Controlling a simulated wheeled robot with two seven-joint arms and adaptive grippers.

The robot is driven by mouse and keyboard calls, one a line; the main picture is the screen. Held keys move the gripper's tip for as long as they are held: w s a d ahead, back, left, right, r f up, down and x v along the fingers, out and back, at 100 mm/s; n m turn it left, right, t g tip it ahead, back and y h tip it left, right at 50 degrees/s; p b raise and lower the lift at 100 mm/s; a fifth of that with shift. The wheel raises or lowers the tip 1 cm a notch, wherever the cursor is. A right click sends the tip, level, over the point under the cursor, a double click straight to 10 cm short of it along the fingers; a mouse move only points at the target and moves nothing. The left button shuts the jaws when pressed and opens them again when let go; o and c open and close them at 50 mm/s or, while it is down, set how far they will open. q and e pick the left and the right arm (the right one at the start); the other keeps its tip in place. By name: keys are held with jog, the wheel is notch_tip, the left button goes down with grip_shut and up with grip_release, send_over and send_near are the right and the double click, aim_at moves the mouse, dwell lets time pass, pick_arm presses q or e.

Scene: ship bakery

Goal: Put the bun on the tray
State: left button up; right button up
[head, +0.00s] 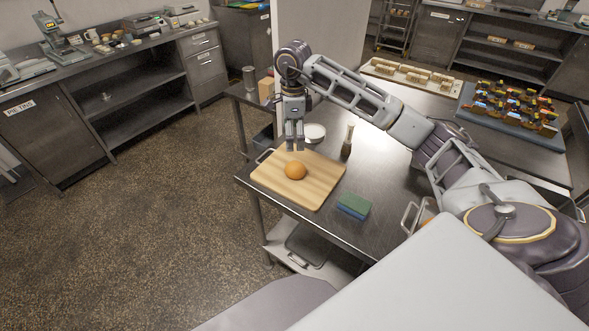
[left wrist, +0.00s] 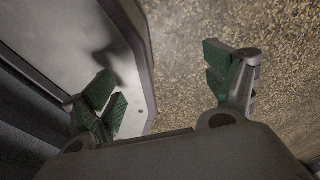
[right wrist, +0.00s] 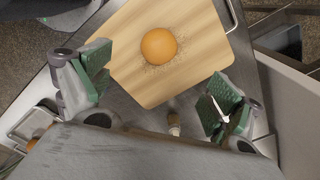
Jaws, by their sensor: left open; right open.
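The round orange-brown bun (head: 295,170) sits on a pale wooden board (head: 318,190) on the steel table. In the right wrist view the bun (right wrist: 159,46) lies beyond my right fingertips. My right gripper (head: 294,147) is open and empty, pointing down just behind the bun. A metal handle (head: 407,217) at the table's right, with an orange-brown item by it, looks like part of a tray; my arm and body hide most of it. This handle also shows in the right wrist view (right wrist: 22,120). My left gripper (left wrist: 170,85) is open and empty above the floor.
A green-and-blue sponge (head: 353,206) lies right of the board. A white round dish (head: 315,132) and a pepper-mill-like bottle (head: 347,142) stand behind it. Further back are a board with pale loaves (head: 372,66) and a blue tray of colourful items (head: 505,127).

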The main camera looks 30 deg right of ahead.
send_over(295, 164)
jog(key=f, duration=0.7)
jog(key=shift+a+f, duration=0.2)
jog(key=shift+a, duration=0.05)
jog(key=shift+f, duration=0.6)
jog(key=shift+f+p, duration=0.35)
jog(key=shift+s+d+f+p, duration=0.1)
jog(key=shift+f+p, duration=0.05)
jog(key=shift+f, duration=0.4)
jog(key=shift+d+f+p, duration=0.1)
jog(key=shift+f+p, duration=0.05)
jog(key=shift+f, duration=0.35)
notch_tip(295, 164, down, 2)
jog(key=shift+f, duration=0.25)
pick_arm(q)
jog(key=shift+w+d+r, duration=0.1)
jog(key=shift+d+r, duration=0.3)
jog(key=shift+r, duration=0.4)
pick_arm(e)
jog(key=c, duration=1.1)
